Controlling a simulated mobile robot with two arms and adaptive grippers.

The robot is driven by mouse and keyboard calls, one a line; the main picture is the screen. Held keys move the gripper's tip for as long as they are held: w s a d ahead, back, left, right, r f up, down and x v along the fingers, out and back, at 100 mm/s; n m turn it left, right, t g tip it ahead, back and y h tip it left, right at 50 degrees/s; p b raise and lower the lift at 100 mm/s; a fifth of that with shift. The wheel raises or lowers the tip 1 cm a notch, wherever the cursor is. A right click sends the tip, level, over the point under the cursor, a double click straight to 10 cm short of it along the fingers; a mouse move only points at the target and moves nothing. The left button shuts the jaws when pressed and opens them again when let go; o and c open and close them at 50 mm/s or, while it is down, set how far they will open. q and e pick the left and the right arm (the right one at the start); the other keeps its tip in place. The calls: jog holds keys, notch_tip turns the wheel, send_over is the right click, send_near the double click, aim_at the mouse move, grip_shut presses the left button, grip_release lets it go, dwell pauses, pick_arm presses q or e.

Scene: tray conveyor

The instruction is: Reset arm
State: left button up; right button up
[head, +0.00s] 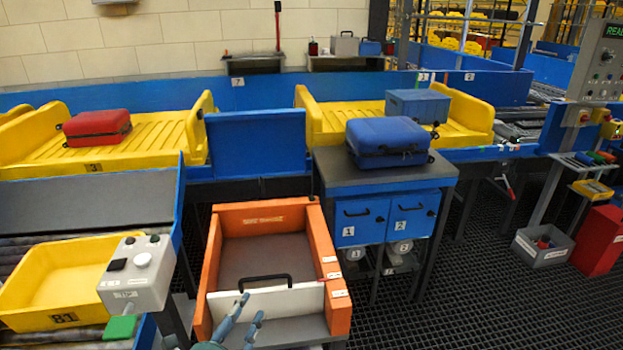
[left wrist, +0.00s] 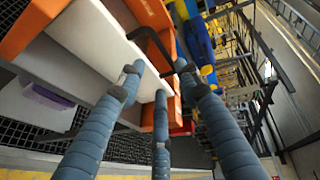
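My left gripper (head: 246,312) is at the bottom of the head view, in front of the orange bin (head: 340,312). Its blue-grey fingers are apart, with nothing between them. In the left wrist view the fingers (left wrist: 158,84) are spread near the bin's white front panel (head: 298,301) and its black handle (head: 265,279). The handle (left wrist: 150,40) is just beyond the fingertips; I cannot tell whether they touch it. The arm behind the gripper is mostly out of frame. My right gripper is not in view.
A blue suitcase (head: 385,135) lies on the blue cabinet (head: 349,222). Yellow trays on the line hold a red suitcase (head: 97,127) and a blue crate (head: 417,104). A grey button box (head: 136,270) stands left of the bin.

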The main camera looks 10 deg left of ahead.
pick_arm(q)
jog(key=s+a+f+n+g+y, duration=0.4)
jog(key=s+f+n+g, duration=0.3)
jog(key=s+f+n, duration=0.3)
jog(key=s+d+f+n+g+h, duration=0.1)
jog(key=s+d+f+n+g, duration=0.15)
jog(key=s, duration=0.45)
jog(key=s+d+f+n+g+h, duration=0.1)
jog(key=s+f+n+g+h, duration=0.2)
jog(key=s, duration=0.4)
jog(key=s+f+g+y, duration=0.1)
jog(key=s+f, duration=0.2)
jog(key=f, duration=2.4)
jog(key=s+a+f+g, duration=0.1)
jog(key=s+a+f, duration=0.2)
jog(key=s+f, duration=1.1)
jog(key=shift+s, duration=1.1)
